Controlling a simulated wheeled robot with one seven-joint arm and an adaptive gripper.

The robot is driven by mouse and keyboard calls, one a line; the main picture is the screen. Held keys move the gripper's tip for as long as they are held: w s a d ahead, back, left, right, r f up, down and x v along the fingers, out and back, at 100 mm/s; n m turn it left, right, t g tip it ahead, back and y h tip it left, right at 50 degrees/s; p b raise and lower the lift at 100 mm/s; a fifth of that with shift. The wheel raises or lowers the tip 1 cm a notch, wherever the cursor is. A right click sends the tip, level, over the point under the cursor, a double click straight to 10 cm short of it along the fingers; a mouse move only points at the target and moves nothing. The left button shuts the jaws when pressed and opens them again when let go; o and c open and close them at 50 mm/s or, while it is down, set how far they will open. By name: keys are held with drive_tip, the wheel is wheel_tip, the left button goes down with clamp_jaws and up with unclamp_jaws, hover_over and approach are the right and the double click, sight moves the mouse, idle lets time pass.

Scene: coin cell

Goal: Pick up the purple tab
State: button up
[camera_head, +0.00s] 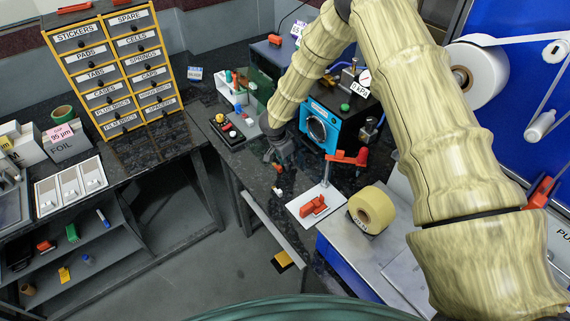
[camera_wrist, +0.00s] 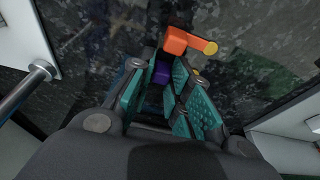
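The purple tab (camera_wrist: 162,73) shows in the wrist view as a small purple patch between the fingers of my gripper (camera_wrist: 153,68). The fingers, with teal ridged pads, stand apart on either side of it. No grip on it is visible, and part of it is hidden by the right finger. In the head view my gripper (camera_head: 279,152) is low over the dark speckled bench, in front of the blue machine. I cannot make out the purple tab in that view.
An orange piece with yellow ends (camera_wrist: 176,40) lies just beyond the fingertips. The blue machine (camera_head: 318,128) stands right of my gripper. A white plate (camera_head: 301,207) with a red clamp and a yellow tape roll (camera_head: 371,209) are nearer. A small rack (camera_head: 236,128) stands left.

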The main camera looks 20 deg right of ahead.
drive_tip(key=shift+c, duration=0.4)
wheel_tip(320, 180, up, 4)
drive_tip(key=p, duration=0.2)
drive_tip(key=shift+f+p, duration=0.25)
drive_tip(key=shift+p, duration=0.15)
drive_tip(key=shift+s+a+r, duration=0.1)
drive_tip(key=shift+s+r, duration=0.05)
drive_tip(key=shift+s, duration=0.1)
drive_tip(key=s+a, duration=0.2)
drive_tip(key=s, duration=0.2)
drive_tip(key=s+a, duration=0.1)
drive_tip(key=s, duration=0.4)
drive_tip(key=s+a+r, duration=0.1)
drive_tip(key=s+a, duration=0.1)
drive_tip(key=s, duration=0.3)
drive_tip(key=shift+s+a+r+p, duration=0.1)
drive_tip(key=shift+s+a+p, duration=0.1)
drive_tip(key=shift+a+p, duration=0.15)
drive_tip(key=shift+d, duration=0.1)
